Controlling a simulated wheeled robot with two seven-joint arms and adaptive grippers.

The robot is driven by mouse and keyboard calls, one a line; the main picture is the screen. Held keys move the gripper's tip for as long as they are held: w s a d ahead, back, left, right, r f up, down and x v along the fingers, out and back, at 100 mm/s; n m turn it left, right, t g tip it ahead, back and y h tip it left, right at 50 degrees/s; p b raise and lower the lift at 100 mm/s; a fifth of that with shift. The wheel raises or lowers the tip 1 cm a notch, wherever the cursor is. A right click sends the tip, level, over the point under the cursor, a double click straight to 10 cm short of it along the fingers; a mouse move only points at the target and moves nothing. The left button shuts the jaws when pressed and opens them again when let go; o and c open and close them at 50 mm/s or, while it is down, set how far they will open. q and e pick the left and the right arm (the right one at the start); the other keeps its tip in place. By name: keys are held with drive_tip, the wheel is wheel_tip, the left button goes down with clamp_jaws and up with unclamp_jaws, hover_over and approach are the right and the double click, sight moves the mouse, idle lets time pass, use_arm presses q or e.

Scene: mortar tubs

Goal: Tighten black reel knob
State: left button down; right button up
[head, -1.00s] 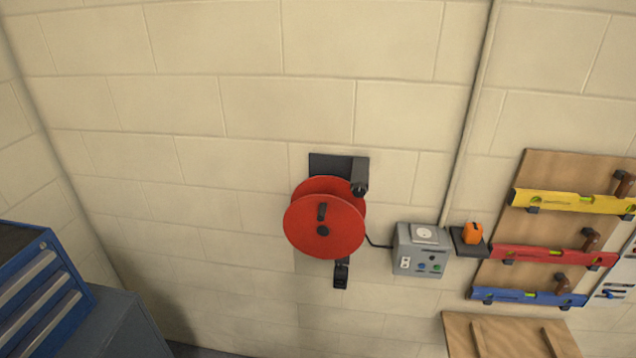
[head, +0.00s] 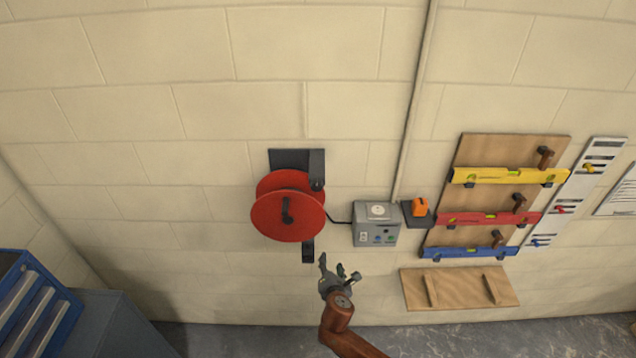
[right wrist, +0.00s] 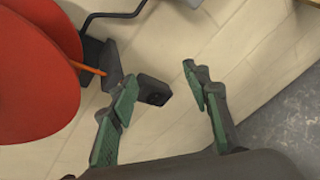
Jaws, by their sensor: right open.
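The red reel (head: 275,215) hangs on a dark wall bracket (head: 290,160). A small black knob (head: 317,185) shows at the bracket's right arm, at the reel's upper right edge. A black crank handle (head: 287,208) is on the reel's front face. My right gripper (head: 339,270) is open and empty, below and right of the reel, clear of it. In the right wrist view the red reel (right wrist: 35,75) fills the left side, beside the open fingers (right wrist: 158,82). I cannot pick out the knob there. My left gripper is out of view.
A grey control box (head: 376,225) and an orange item (head: 420,206) on a shelf are right of the reel. A board (head: 495,150) with several levels hangs further right. A black block (head: 308,251) is below the reel. A blue cabinet (head: 35,300) stands at left.

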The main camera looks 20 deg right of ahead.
drive_tip(key=a+r+n+t+p, duration=0.1)
drive_tip(key=a+r+n+t, duration=0.1)
drive_tip(key=r, duration=0.8)
drive_tip(key=a+r+n+t+p, duration=0.1)
drive_tip(key=a+r+p, duration=0.1)
drive_tip(key=r, duration=0.7)
drive_tip(key=n+t+h+p, duration=0.1)
drive_tip(key=n+t+p, duration=0.1)
drive_tip(key=n, duration=0.1)
approach(317, 188)
drive_tip(key=x, duration=0.2)
use_arm(q)
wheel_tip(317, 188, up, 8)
drive_tip(key=p, duration=0.1)
drive_tip(key=shift+p, duration=0.4)
use_arm(e)
drive_tip(key=x, duration=0.6)
drive_tip(key=shift+w+d, duration=0.1)
drive_tip(key=shift+w, duration=0.25)
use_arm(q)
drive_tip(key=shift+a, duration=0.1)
use_arm(e)
drive_tip(key=shift+c, duration=0.2)
drive_tip(key=c, duration=1.1)
